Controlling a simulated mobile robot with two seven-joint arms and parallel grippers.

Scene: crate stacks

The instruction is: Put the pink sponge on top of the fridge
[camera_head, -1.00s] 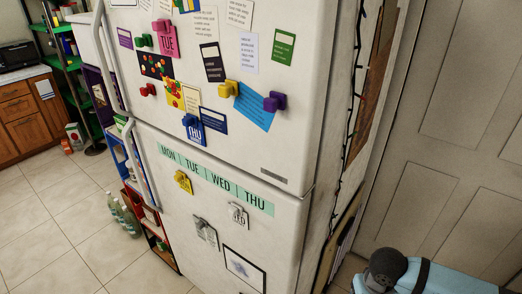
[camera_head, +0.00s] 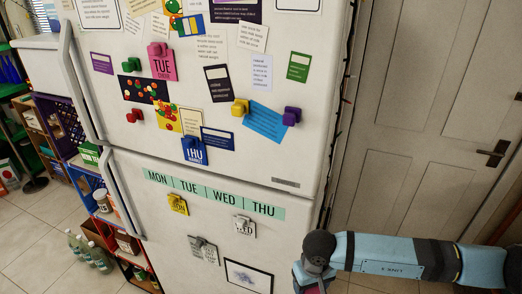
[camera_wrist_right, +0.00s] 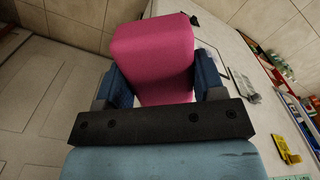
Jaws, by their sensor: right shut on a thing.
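The pink sponge (camera_wrist_right: 155,52) is between the two blue fingers of my right gripper (camera_wrist_right: 158,82) in the right wrist view, and the gripper is shut on it. In the head view my right gripper (camera_head: 306,281) is at the bottom edge, in front of the fridge's lower right side. Only a small bit of pink shows there. The white fridge (camera_head: 225,170) fills the middle of the head view, and its front also shows in the right wrist view (camera_wrist_right: 222,48). The fridge's top is out of the frame. My left gripper is not in view.
A closed panelled door (camera_head: 425,130) with a dark handle stands right of the fridge. Magnets and notes cover the fridge front. Shelves with crates and several bottles (camera_head: 90,252) stand to its left. Tiled floor (camera_head: 45,265) shows at the lower left.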

